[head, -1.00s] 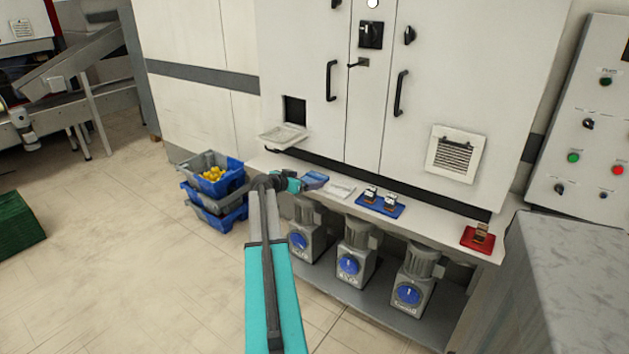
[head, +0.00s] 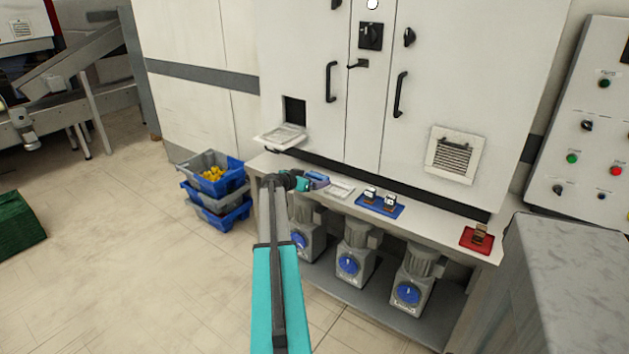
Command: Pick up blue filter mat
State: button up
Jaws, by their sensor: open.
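The blue filter mat (head: 323,181) lies on the narrow ledge in front of the white cabinet, left of a white mat. It is small in the head view and partly hidden by my gripper (head: 311,183). My gripper is at the end of my teal and grey arm, right at the blue mat's left side and over part of it. The jaws are open. I cannot tell whether the fingers touch the mat.
A white mat (head: 340,189) lies just right of the blue one. Further right are a blue tray (head: 378,208) with two small parts and a red tray (head: 474,240). An open vent flap (head: 279,137) juts out on the left. Stacked crates (head: 238,176) stand left of the ledge.

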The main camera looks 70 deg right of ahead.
dwell(0.4)
jog(key=c, duration=1.1)
jog(key=shift+r, duration=0.1)
jog(key=shift+r, duration=0.45)
jog(key=shift+s+a+r+b, duration=0.1)
jog(key=shift+a+r+b, duration=0.05)
jog(key=shift+r, duration=0.5)
jog(key=shift+s+a+r+b, duration=0.1)
jog(key=shift+r+b, duration=0.05)
jog(key=shift+r, duration=0.45)
jog(key=s+a, duration=0.3)
jog(key=s+a+r+b, duration=0.1)
jog(key=s+a, duration=0.6)
jog(key=a, duration=0.1)
jog(key=shift+s+a+r+b, duration=0.1)
jog(key=shift+s+r+b, duration=0.1)
jog(key=shift+s+b, duration=0.15)
